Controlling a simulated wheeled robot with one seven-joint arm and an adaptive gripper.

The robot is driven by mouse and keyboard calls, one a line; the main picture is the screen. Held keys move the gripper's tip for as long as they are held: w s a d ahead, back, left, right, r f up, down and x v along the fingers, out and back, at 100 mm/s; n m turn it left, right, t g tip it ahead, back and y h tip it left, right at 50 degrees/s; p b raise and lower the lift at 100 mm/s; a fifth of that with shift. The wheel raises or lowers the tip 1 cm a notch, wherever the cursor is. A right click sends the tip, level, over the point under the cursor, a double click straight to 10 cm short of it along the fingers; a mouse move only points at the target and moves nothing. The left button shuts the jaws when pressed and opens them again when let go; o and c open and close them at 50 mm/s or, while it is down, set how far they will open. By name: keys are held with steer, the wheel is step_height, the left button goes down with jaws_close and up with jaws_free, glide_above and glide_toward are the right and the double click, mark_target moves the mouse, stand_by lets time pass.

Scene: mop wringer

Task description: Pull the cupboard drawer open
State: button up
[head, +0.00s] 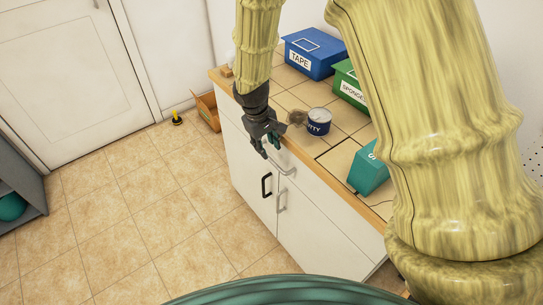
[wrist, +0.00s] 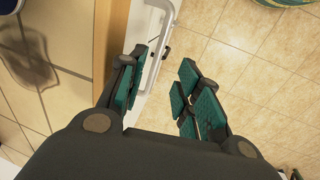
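The white cupboard (head: 305,225) has a wood-edged, tiled top. Its drawer front (head: 315,190) carries a silver bar handle (head: 285,169) just under the top edge. My gripper (head: 269,148) points down at the cupboard's front edge, beside that handle. In the wrist view my gripper (wrist: 163,65) is open, with teal pads apart and nothing clamped. The silver handle (wrist: 153,72) shows between the fingers there, nearer the left one. I cannot tell whether a pad touches it. The drawer looks closed.
Below are a black door handle (head: 266,186) and a silver one (head: 282,200). On the top stand a navy can (head: 318,122), a blue TAPE box (head: 312,52), a green sponge box (head: 349,86) and a teal box (head: 368,170).

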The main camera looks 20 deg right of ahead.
glide_above(272, 161)
steer(key=a, duration=0.1)
step_height(272, 161, down, 4)
steer(key=shift+f, duration=0.1)
steer(key=shift+s+f, duration=0.15)
steer(key=shift+f, duration=0.1)
steer(key=shift+w+d+f+p, duration=0.1)
steer(key=shift+d+f+p, duration=0.1)
steer(key=shift+f, duration=0.5)
steer(key=shift+w+d+f+p, duration=0.1)
steer(key=shift+f+p, duration=0.05)
steer(key=shift+f, duration=0.5)
jaws_close()
